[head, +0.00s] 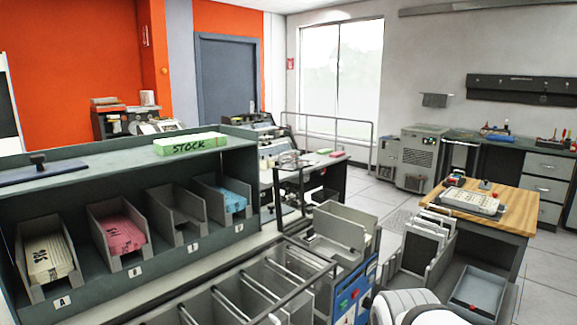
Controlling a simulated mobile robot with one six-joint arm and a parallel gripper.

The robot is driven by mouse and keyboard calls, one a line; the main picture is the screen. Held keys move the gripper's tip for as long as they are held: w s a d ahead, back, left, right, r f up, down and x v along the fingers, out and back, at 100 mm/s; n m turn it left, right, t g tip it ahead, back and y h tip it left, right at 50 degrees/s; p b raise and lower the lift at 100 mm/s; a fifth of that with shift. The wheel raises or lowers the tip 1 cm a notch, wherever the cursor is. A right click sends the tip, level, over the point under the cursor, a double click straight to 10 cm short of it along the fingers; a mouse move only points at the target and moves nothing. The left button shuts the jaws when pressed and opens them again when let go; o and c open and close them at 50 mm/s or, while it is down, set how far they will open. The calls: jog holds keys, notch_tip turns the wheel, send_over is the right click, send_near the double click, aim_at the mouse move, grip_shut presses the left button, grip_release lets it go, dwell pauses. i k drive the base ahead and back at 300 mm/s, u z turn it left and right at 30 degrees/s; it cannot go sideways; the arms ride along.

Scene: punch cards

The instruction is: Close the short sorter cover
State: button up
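A grey card sorter with a row of slanted pocket dividers (238,292) runs along the bottom middle. At its right end is a grey open-topped box with a raised upright panel (342,229), above a blue control panel (352,297) with coloured buttons. The upright panel may be the short sorter cover, but I cannot tell for sure. White rounded parts of my own body show at the bottom edge, right of the blue panel. My gripper is not in view.
A dark shelf with card bins (112,228) and a green STOCK box (190,143) stands at left. Right of the sorter are a rack of white cards (424,239), a grey tray (477,290) and a wooden-topped table (507,206). Tiled floor (397,212) is clear behind.

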aim_at(298, 163)
jog(key=k, duration=0.6)
jog(key=z, duration=0.45)
jog(key=i, duration=1.65)
jog(key=z, duration=0.2)
